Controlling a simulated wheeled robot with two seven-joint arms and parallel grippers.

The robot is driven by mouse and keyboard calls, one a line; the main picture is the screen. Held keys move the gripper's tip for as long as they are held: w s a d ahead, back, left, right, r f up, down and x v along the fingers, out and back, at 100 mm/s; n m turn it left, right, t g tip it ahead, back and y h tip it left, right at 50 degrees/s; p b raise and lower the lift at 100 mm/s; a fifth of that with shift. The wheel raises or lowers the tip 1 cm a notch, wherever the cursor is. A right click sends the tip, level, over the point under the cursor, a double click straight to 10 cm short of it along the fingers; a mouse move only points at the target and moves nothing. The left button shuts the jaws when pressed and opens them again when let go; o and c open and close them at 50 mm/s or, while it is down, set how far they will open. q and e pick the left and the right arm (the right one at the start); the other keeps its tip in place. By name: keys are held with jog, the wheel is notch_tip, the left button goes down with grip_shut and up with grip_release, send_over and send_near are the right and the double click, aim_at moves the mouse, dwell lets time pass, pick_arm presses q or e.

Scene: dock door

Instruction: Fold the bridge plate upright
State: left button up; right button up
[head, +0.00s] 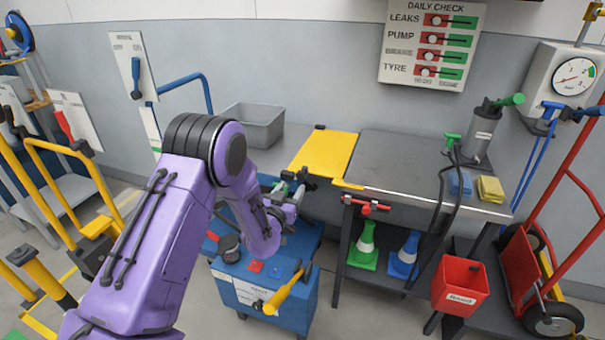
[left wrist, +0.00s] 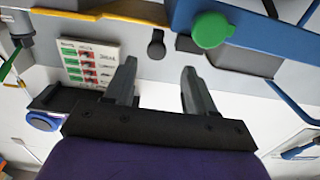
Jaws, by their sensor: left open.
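The bridge plate (head: 328,154) is a flat yellow panel lying level beside the dark bench top, with a small black piece at its far end. A yellow strip (left wrist: 130,10) at the top of the left wrist view may be its edge. My left gripper (head: 294,184) is at the plate's near left corner, above the blue cart; my arm partly covers the area. In the left wrist view its two fingers (left wrist: 158,80) stand apart with nothing between them. I cannot tell whether it touches the plate. My right gripper is not in view.
The blue cart (head: 238,290) with a yellow handle stands below my left gripper. The dark bench (head: 410,165) holds a pump bottle (head: 482,130) and sponges. A grey bin (head: 253,124) sits behind. A red bucket (head: 460,283) and red hand truck (head: 530,250) are at right.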

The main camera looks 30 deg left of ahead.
aim_at(300, 177)
pick_arm(q)
jog(key=x, duration=0.7)
jog(key=shift+w+d+f, duration=0.1)
jog(key=shift+w+d, duration=0.15)
jog(key=shift+d, duration=0.05)
jog(key=shift+w+a, duration=0.15)
jog(key=shift+w, duration=0.25)
grip_shut()
